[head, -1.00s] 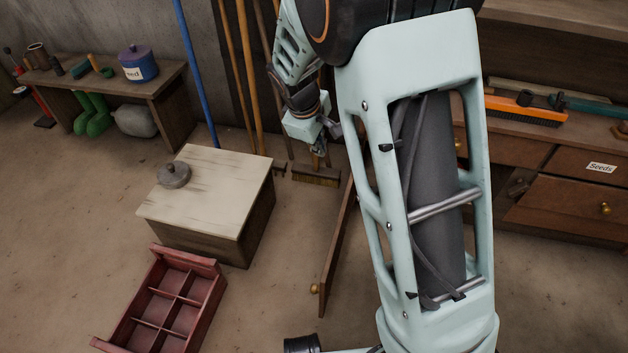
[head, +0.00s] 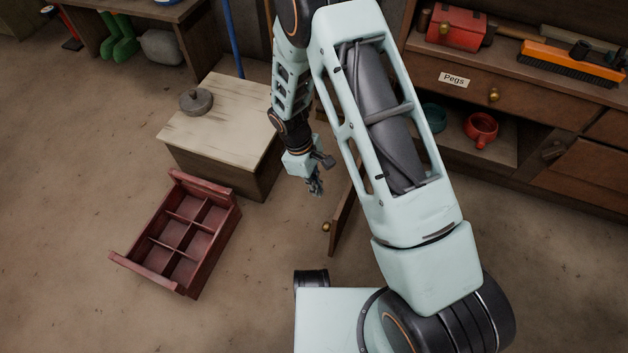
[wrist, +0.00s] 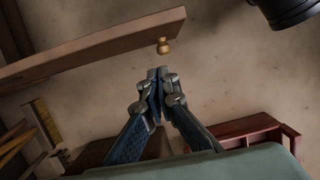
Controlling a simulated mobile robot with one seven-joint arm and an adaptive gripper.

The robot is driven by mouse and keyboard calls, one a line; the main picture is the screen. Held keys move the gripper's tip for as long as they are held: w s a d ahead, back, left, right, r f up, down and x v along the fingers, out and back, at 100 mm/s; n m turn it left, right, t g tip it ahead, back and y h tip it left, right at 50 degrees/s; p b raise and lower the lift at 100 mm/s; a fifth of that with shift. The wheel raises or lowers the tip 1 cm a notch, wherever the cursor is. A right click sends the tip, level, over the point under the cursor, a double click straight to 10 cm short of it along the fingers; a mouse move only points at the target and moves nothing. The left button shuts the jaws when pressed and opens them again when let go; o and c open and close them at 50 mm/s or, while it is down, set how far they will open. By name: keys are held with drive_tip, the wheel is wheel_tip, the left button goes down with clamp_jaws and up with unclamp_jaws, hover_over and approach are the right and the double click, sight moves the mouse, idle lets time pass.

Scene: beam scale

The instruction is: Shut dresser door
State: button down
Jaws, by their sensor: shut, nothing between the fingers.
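The dresser (head: 515,95) stands along the wall at the right in the head view. Its wooden door (head: 345,219) stands swung open, edge toward me, partly hidden behind my arm. A brass knob (head: 326,227) sits near its outer end. In the wrist view the open door (wrist: 90,48) crosses the upper left, and its knob (wrist: 163,46) is just beyond my fingertips. My gripper (head: 316,187) is shut and empty, pointing down, to the left of the door in the head view. In the wrist view the gripper (wrist: 157,75) appears apart from the door and knob.
A pale-topped wooden box (head: 225,125) with a round stone weight (head: 196,101) stands to the left. A red divided crate (head: 180,235) lies on the floor in front of it. A red mug (head: 481,128) sits inside the open dresser compartment. Floor at the lower left is clear.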

drive_tip(key=shift+s+d+f+b, duration=0.25)
drive_tip(key=shift+d+f, duration=0.2)
drive_tip(key=shift+d, duration=0.3)
drive_tip(key=shift+s+d+f+b, duration=0.15)
drive_tip(key=shift+s+d+f, duration=0.2)
drive_tip(key=shift+d, duration=0.35)
drive_tip(key=shift+s+d+f+b, duration=0.25)
drive_tip(key=shift+d+f, duration=0.25)
drive_tip(key=shift+d, duration=0.25)
